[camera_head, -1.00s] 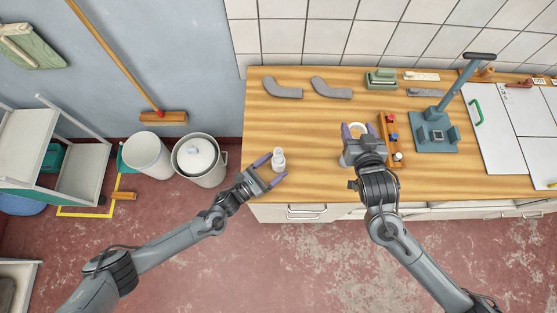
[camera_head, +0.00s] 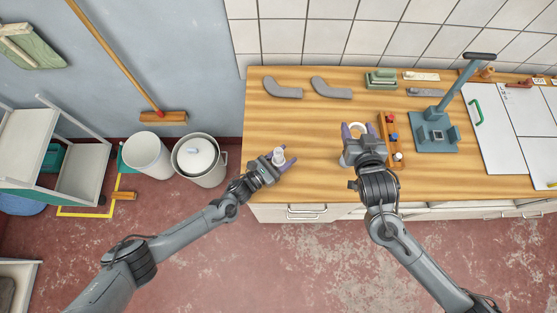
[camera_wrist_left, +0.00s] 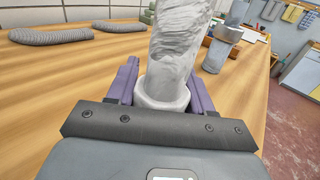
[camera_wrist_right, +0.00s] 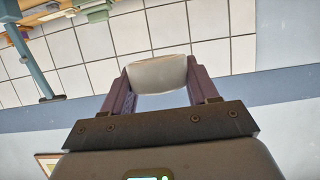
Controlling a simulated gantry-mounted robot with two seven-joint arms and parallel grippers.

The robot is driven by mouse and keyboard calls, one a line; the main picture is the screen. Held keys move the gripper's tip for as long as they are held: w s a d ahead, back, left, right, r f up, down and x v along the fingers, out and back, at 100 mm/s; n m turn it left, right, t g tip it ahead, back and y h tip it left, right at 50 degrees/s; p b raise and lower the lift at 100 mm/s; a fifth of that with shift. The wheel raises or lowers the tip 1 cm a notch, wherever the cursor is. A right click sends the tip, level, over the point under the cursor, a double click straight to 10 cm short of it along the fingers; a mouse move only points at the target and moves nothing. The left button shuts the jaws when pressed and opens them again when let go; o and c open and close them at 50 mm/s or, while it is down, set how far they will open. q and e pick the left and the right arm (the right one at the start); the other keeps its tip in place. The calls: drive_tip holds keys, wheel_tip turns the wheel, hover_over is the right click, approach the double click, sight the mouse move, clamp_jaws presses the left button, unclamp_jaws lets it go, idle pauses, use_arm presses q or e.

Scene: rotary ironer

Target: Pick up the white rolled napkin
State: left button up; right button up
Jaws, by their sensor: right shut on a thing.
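A white, streaked roll, which looks like the rolled napkin (camera_wrist_left: 180,45), stands upright with a wider white collar at its foot. It also shows on the counter in the head view (camera_head: 279,155). My left gripper (camera_head: 282,160) is open, with its purple fingers on either side of the roll's lower part. Its palm hides part of the collar in the left wrist view. My right gripper (camera_head: 356,130) is shut on a pale, off-white piece (camera_wrist_right: 157,74) between its fingers. Whether that piece is also cloth, I cannot tell.
The wooden counter (camera_head: 310,120) has two grey curved pieces (camera_head: 333,88) at the back. A wooden rack with coloured knobs (camera_head: 388,125) stands right beside my right gripper. A blue-green press (camera_head: 436,130) stands further right. The counter between my grippers is clear.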

use_arm(q)
drive_tip(key=c, duration=0.4)
drive_tip(key=shift+o, duration=0.2)
drive_tip(key=shift+r, duration=0.1)
wheel_tip(320, 180, up, 10)
idle(0.5)
drive_tip(key=shift+w+a+f, duration=0.1)
drive_tip(key=shift+a+f, duration=0.1)
wheel_tip(320, 180, down, 7)
drive_tip(key=shift+w+r, duration=0.1)
drive_tip(key=shift+r, duration=0.05)
drive_tip(key=shift+s+d, duration=0.2)
drive_tip(key=shift+d, duration=0.05)
drive_tip(key=shift+f, duration=0.2)
